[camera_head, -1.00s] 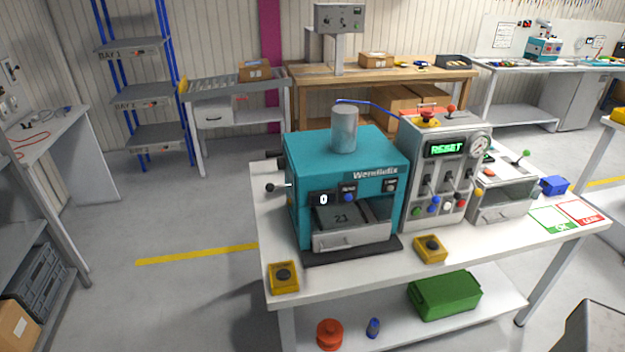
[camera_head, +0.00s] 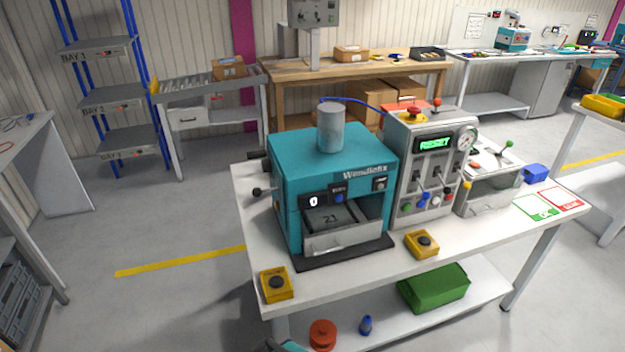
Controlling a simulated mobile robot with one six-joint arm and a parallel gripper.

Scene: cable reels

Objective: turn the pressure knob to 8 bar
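The grey control box (camera_head: 425,170) stands on the white bench, right of the teal press (camera_head: 338,170). Its green display (camera_head: 434,145) reads RESET. A round pressure gauge (camera_head: 466,138) sits at its upper right; its needle is too small to read. Several small levers and coloured knobs are on its front. I cannot tell which one is the pressure knob.
A green crate (camera_head: 434,288) is below. Floor on the left is clear.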

